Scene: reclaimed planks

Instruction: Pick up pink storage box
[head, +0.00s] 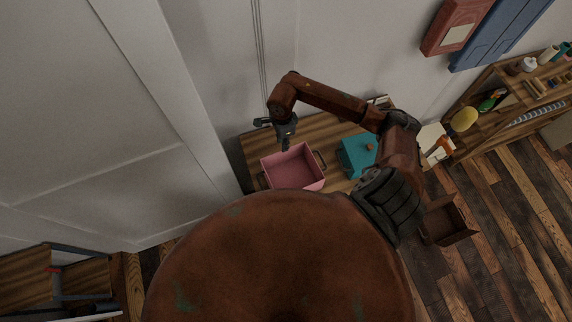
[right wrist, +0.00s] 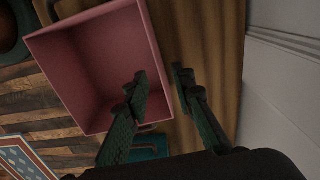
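The pink storage box (head: 292,168) is open-topped and empty, with dark handles at its sides. It stands on a wooden table (head: 262,142). In the right wrist view the pink box (right wrist: 92,62) fills the upper left. My right gripper (head: 275,134) is at the box's back edge in the head view. In the right wrist view my right gripper (right wrist: 160,80) is open and empty. One finger overlaps the box's inside and the other shows over bare wood, with the box wall between them. I cannot tell how far above the rim they are. My left gripper is not in view.
A teal box (head: 357,154) stands right of the pink box, partly behind my right arm. White walls close off the back and left. A wooden shelf (head: 520,95) with several items stands at the right. A brown open box (head: 447,220) is at the lower right.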

